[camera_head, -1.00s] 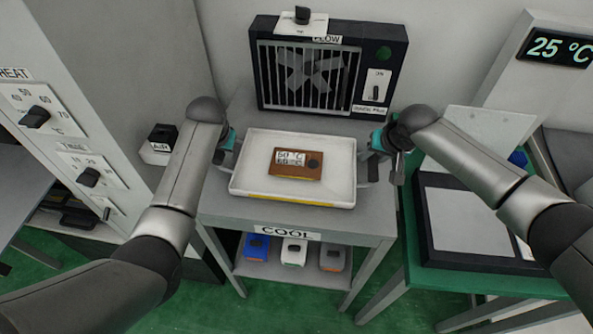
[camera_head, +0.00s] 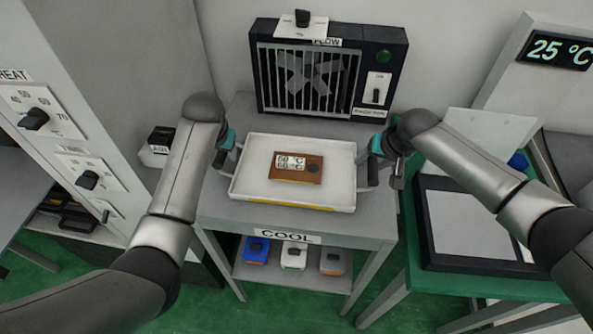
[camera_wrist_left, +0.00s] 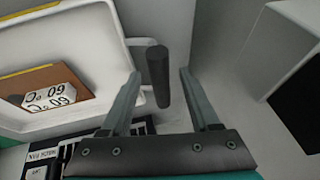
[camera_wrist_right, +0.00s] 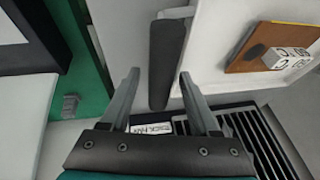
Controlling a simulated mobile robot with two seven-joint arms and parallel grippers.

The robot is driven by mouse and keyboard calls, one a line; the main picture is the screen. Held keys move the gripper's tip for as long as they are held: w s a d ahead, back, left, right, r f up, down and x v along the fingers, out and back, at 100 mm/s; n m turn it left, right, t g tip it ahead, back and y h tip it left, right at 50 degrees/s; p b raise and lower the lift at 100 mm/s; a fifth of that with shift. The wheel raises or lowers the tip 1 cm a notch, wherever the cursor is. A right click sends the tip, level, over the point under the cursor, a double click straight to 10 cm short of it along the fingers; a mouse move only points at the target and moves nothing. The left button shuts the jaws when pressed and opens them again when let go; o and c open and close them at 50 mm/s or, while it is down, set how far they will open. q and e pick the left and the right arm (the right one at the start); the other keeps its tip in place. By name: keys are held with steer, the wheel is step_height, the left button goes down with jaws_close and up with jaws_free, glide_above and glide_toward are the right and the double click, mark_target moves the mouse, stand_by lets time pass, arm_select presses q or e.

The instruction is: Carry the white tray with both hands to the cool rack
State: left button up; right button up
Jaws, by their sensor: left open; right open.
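The white tray (camera_head: 250,185) rests on the grey table labelled COOL (camera_head: 360,220). A brown block with a 60 °C display (camera_head: 298,167) lies in the tray. My left gripper (camera_head: 225,158) is open at the tray's left handle. In the left wrist view the dark handle (camera_wrist_left: 158,76) stands between the open fingers (camera_wrist_left: 158,85). My right gripper (camera_head: 380,165) is open at the tray's right side. In the right wrist view the right handle (camera_wrist_right: 166,62) lies between the open fingers (camera_wrist_right: 158,85). I cannot tell whether any finger touches a handle.
A fan unit (camera_head: 325,70) stands behind the tray. A heater panel (camera_head: 60,130) with dials is on the left. A green table (camera_head: 410,270) with a dark-framed plate (camera_head: 465,220) is on the right. Coloured boxes (camera_head: 294,255) sit on the lower shelf.

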arm_select(q)
steer(key=v, duration=0.9)
arm_select(e)
steer(key=v, duration=1.2)
arm_select(q)
steer(key=shift+s, duration=0.1)
